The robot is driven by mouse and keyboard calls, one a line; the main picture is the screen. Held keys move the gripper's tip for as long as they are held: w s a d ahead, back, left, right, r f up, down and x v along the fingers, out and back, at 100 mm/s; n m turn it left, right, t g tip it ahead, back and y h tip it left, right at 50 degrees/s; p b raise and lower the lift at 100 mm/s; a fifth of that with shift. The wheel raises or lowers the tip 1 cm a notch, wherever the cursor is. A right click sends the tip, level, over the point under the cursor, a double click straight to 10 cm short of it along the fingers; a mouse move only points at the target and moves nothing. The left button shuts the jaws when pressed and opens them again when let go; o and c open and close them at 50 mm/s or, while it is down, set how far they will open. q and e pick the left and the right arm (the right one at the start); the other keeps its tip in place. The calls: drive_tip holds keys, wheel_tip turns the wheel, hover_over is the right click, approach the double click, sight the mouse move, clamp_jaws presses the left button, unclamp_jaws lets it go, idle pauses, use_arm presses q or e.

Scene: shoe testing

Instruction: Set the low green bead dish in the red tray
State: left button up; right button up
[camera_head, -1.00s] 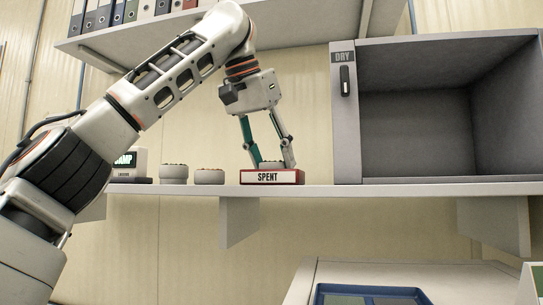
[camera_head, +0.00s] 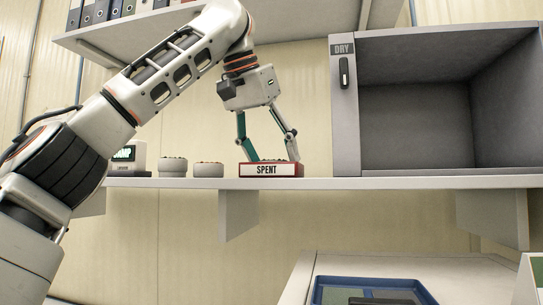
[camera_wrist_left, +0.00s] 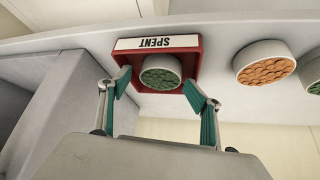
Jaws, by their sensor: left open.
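The low green bead dish (camera_wrist_left: 161,72) sits inside the red tray (camera_wrist_left: 196,50), as the left wrist view shows. The tray bears a SPENT label and stands on the shelf; it also shows in the head view (camera_head: 302,171). My left gripper (camera_head: 269,158) is open above the tray. In the left wrist view its fingertips (camera_wrist_left: 158,90) stand on either side of the dish, with gaps visible. My right gripper is not in view.
A dish of orange beads (camera_wrist_left: 265,63) stands beside the tray, also in the head view (camera_head: 208,170). Another green bead dish (camera_head: 173,167) is farther left, near a LAMP box (camera_head: 126,160). An open DRY cabinet (camera_head: 345,130) stands to the right. A blue-rimmed tray (camera_head: 318,292) lies below.

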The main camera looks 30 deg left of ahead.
use_arm(q)
drive_tip(key=v, duration=0.7)
idle(0.6)
